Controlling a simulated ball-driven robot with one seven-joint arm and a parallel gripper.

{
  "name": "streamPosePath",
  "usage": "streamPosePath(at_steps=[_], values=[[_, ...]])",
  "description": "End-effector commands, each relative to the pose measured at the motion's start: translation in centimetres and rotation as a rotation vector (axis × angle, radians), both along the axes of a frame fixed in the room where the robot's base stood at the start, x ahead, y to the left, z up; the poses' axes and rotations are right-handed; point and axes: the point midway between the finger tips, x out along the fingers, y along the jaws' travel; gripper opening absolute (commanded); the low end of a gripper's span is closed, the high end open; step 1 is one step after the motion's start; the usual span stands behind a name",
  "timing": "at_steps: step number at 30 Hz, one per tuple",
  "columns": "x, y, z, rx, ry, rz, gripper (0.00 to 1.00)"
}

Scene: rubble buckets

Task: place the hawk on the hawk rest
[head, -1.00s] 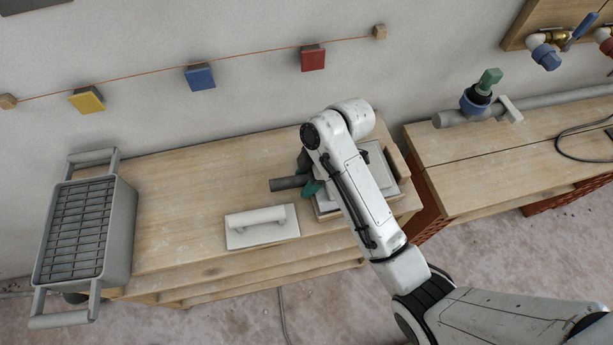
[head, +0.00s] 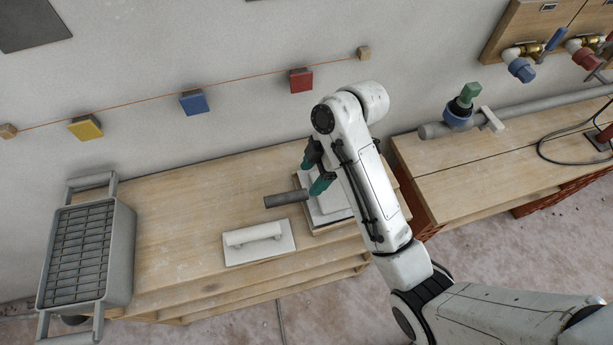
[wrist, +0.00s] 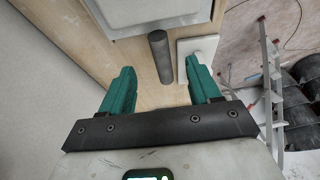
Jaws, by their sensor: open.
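A pale square plate (head: 330,207), which looks like the hawk, lies on a wooden-edged base at the right end of the left bench. My arm hides much of it. A dark grey cylinder (head: 286,199), seemingly its handle, sticks out to the left from the plate's edge. In the wrist view the plate (wrist: 150,12) is at the top and the cylinder (wrist: 161,60) runs from its edge towards me. My gripper (head: 314,172), with teal fingers, is open and empty near the cylinder's plate end. I cannot clearly make out the hawk rest; it may be the base.
A white float (head: 258,242) lies on the bench (head: 190,220) in front of the cylinder. A grey bucket with a grille (head: 78,250) stands at the left end. A pipe (head: 540,110) with a valve lies on the right bench. The bench's left middle is clear.

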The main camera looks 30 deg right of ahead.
Motion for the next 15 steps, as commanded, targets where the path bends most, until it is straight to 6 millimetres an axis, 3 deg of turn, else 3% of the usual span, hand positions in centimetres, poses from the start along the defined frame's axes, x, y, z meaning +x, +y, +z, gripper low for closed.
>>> streamPosePath(at_steps=[1,6,15], values=[[-0.1,-0.2,1.1,0.0,0.001,-0.002,0.62],[-0.2,-0.7,2.2,0.0,0.001,-0.001,0.62],[-0.3,-1.0,2.6,0.0,0.0,0.0,0.62]])
